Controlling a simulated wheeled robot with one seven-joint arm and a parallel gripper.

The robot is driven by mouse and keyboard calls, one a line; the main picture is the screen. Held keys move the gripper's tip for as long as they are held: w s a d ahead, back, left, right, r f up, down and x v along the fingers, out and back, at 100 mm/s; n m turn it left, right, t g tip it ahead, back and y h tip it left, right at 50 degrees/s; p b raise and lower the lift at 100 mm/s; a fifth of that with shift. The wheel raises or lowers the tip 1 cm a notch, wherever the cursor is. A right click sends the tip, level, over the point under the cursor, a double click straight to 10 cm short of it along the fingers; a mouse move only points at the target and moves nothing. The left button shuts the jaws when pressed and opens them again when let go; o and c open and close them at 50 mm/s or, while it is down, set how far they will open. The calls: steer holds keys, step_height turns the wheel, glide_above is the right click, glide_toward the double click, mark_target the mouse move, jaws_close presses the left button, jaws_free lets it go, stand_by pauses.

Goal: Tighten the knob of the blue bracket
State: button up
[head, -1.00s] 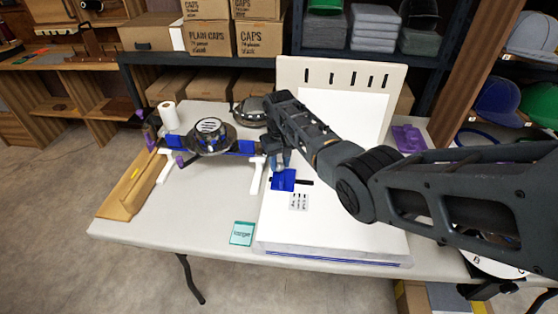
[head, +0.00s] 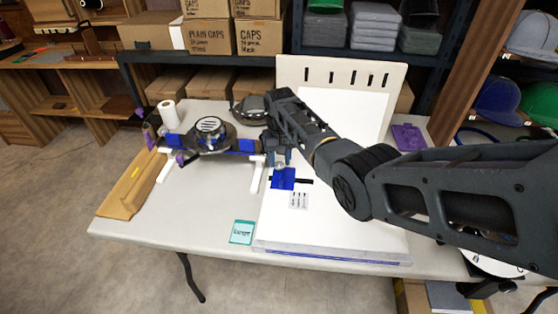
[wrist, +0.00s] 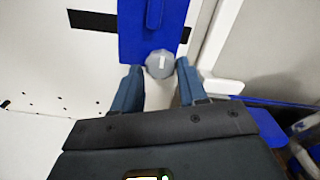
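The blue bracket (head: 283,180) is a flat blue piece on the white board (head: 335,225), near the board's left edge. It also fills the top middle of the wrist view (wrist: 150,35). Its knob (wrist: 161,64) is a round grey cap with a small white mark, at the bracket's near edge in the wrist view. My gripper (wrist: 161,68) has one finger on each side of the knob. The fingertips stand apart, with what looks like a narrow gap on both sides. In the head view my gripper (head: 279,158) is just behind the bracket and partly hides the knob.
A printed label (head: 298,200) lies in front of the bracket, and a teal card (head: 242,232) lies on the table. To the left stand a dark round device with blue clamps (head: 211,133) and a wooden trough (head: 133,186). The table's front left is clear.

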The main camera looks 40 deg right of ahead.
mark_target(279, 163)
steer(key=shift+o, duration=0.3)
steer(key=shift+s+a+f, duration=0.1)
steer(key=shift+r, duration=3.9)
